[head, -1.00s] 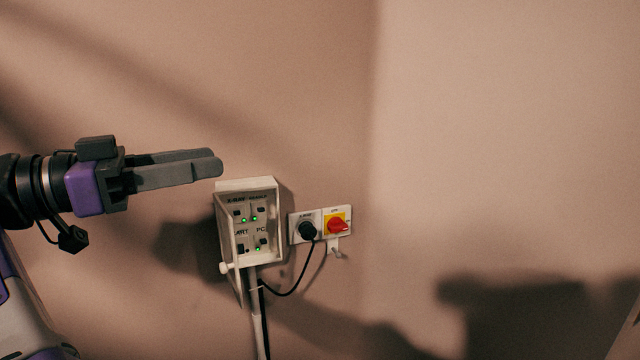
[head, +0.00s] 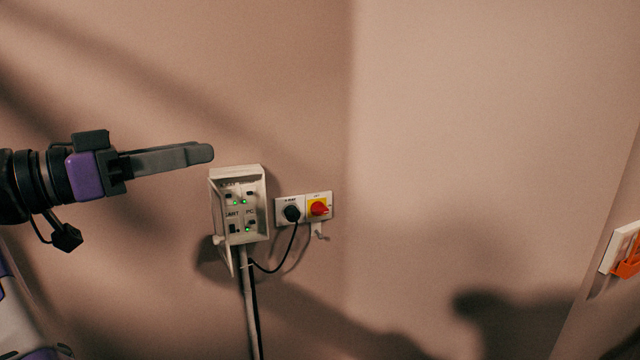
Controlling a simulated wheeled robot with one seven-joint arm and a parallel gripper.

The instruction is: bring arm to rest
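My gripper (head: 208,153) extends from the left edge in the head view, level and pointing right. Its grey fingers overlap in this side-on view, so the gap between them is hidden. Nothing shows at the fingertips. The tips appear just above and left of a white wall box (head: 262,206) in the picture. I cannot tell how far they are from the wall.
The wall box has switches, green lights and an opened cover. Beside it are a black knob (head: 292,213) and a red rotary switch (head: 319,208) on yellow. A cable hangs below. An orange item (head: 628,262) is at the right edge. The wall between is bare.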

